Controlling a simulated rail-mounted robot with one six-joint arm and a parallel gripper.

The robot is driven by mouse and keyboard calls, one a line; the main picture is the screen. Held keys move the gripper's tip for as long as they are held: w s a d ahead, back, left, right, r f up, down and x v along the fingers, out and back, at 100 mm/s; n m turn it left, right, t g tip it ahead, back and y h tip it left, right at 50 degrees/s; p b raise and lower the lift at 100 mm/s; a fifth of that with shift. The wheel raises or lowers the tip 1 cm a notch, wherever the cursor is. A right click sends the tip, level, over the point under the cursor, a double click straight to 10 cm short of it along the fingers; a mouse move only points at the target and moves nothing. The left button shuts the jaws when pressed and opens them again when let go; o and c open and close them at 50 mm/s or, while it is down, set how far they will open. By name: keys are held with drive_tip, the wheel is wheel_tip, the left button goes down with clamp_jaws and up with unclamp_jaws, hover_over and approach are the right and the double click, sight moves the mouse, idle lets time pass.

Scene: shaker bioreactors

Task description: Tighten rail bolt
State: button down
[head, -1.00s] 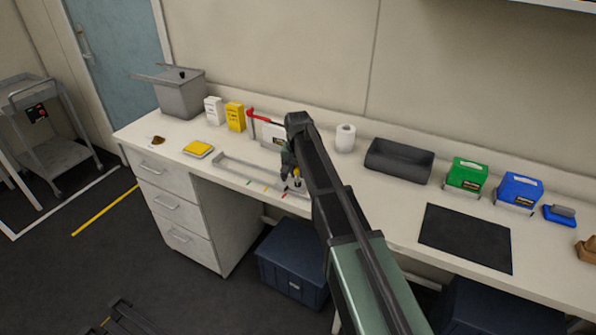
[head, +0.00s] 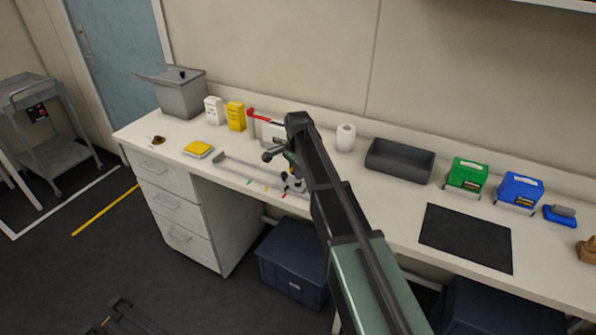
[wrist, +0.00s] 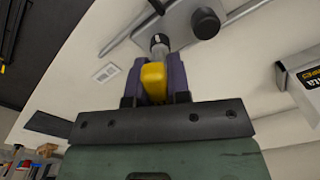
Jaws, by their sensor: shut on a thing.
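My gripper (wrist: 158,66), with purple fingers, is shut on a yellow-handled tool (wrist: 153,84) in the wrist view. The tool's grey and dark tip (wrist: 159,42) points at a grey block (wrist: 180,20) and meets or overlaps its edge; I cannot tell whether it sits on a bolt. A black knob (wrist: 206,22) stands on the block. The bolt itself is not clearly visible. In the head view my gripper (head: 288,172) is at the right end of the rail (head: 245,173) on the bench, partly hidden by my arm.
A yellow pad (head: 198,149), yellow box (head: 235,116) and red-handled tool (head: 262,117) stand left of or behind the rail. A paper roll (head: 345,138), dark tray (head: 399,160) and black mat (head: 465,238) are to the right. Colored marks line the bench's front edge.

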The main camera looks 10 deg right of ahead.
drive_tip(key=m, duration=1.3)
drive_tip(key=c, duration=1)
unclamp_jaws()
drive_tip(key=shift+w+f, duration=0.1)
drive_tip(key=shift+w, duration=0.05)
wheel_tip(320, 180, up, 11)
drive_tip(key=p, duration=1.1)
drive_tip(key=shift+f, duration=0.1)
